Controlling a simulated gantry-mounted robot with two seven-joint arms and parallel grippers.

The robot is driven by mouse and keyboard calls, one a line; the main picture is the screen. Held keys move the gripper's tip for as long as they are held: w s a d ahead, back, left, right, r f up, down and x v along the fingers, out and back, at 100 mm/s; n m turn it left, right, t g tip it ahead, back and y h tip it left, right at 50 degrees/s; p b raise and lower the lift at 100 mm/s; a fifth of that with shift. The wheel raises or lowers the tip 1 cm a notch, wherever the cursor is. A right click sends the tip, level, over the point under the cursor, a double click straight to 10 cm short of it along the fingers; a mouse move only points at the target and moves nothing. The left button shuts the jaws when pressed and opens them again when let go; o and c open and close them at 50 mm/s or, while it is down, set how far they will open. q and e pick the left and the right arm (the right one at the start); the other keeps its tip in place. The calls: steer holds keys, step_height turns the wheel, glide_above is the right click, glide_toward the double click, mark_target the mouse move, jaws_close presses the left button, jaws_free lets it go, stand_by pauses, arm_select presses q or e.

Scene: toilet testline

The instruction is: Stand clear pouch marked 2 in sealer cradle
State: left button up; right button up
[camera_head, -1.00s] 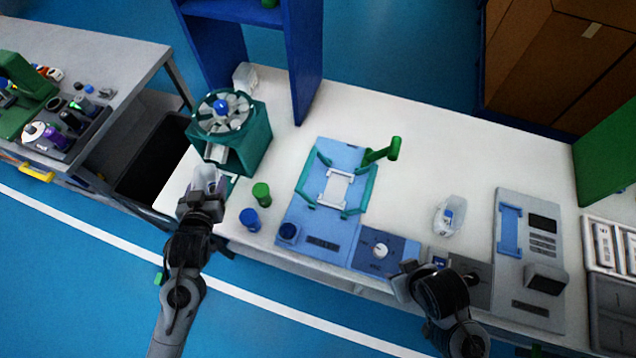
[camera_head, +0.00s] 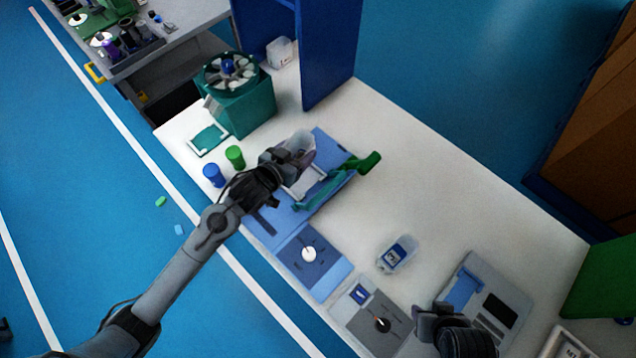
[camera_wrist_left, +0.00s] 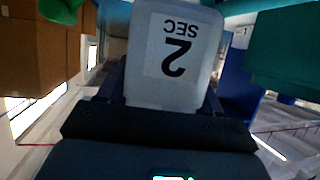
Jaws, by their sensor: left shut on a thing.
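The clear pouch (camera_wrist_left: 150,85) fills the upper middle of the left wrist view, its white "2 SEC" label upside down there. My left gripper (camera_head: 290,160) is shut on it. In the head view the pouch (camera_head: 299,143) shows pale beyond the fingers, over the far left part of the sealer. The sealer is a blue plate (camera_head: 262,221) with a green-teal arm (camera_head: 325,188) and a pale cradle frame (camera_head: 308,186), partly hidden by my gripper. I cannot tell whether the pouch touches the cradle. My right gripper (camera_head: 425,322) is at the lower right; its fingers are unclear.
A second clear pouch (camera_head: 397,255) lies on the bench right of the sealer. A teal carousel box (camera_head: 245,108), a green cup (camera_head: 235,157) and a blue cup (camera_head: 213,175) stand left. Knob panels (camera_head: 314,262) lie in front.

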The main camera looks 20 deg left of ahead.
arm_select(q)
steer(key=shift+w+d+f+m+g+h+b, duration=0.15)
steer(key=shift+w+d+f+m+g+h, duration=0.1)
steer(key=shift+m+h, duration=0.15)
steer(key=shift+w+d+f+m+g+h+b, duration=0.15)
steer(key=shift+f+m+h, duration=0.1)
steer(key=shift+m+h, duration=0.15)
steer(key=shift+a+f+m+h, duration=0.1)
steer(key=shift+f+m+h, duration=0.2)
steer(key=shift+f, duration=0.1)
steer(key=shift+s+f+b, duration=0.1)
steer(key=shift+f+b, duration=0.95)
steer(key=shift+f, duration=3.8)
steer(key=o, duration=1.1)
steer(key=shift+f, duration=0.15)
